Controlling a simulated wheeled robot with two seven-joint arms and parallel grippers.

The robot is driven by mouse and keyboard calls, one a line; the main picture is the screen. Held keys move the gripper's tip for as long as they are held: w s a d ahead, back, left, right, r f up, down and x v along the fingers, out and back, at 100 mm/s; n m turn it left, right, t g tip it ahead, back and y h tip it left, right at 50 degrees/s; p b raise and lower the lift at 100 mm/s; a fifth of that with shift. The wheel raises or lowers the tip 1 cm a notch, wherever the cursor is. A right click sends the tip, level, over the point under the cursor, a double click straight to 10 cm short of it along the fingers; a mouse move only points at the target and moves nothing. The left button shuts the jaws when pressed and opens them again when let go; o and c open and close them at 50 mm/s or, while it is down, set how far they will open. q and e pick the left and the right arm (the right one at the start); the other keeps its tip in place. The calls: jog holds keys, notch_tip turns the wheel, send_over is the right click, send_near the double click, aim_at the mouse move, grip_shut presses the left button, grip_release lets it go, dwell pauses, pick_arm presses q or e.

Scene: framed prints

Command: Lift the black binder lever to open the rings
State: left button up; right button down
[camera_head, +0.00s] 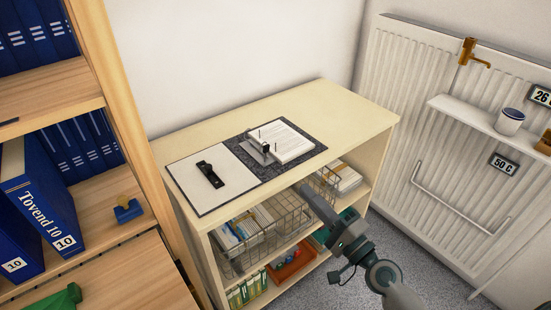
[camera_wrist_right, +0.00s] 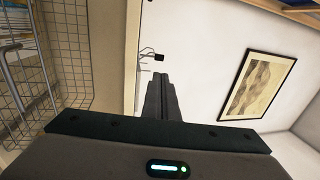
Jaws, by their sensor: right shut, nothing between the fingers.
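An open binder (camera_head: 196,192) lies on top of the low cabinet, with a pale left cover and a dark speckled right part holding a stack of white paper (camera_head: 287,139). Its metal ring mechanism stands beside the paper, with a small black-tipped lever (camera_head: 266,147) raised above it. In the right wrist view, a small black piece on a thin wire, which looks like the lever tip (camera_wrist_right: 159,57), shows beyond my fingers. My right gripper (camera_head: 304,189) is shut and empty, in front of the cabinet near the wire basket, apart from the binder. My left gripper is out of view.
A black clip-like piece (camera_head: 210,174) lies on the pale cover. A tall wooden bookcase (camera_head: 115,100) stands left, a white radiator (camera_head: 400,100) right. The cabinet top's right end is clear.

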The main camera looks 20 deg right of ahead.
aim_at(268, 149)
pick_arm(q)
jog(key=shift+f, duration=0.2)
pick_arm(e)
jog(key=shift+w, duration=0.2)
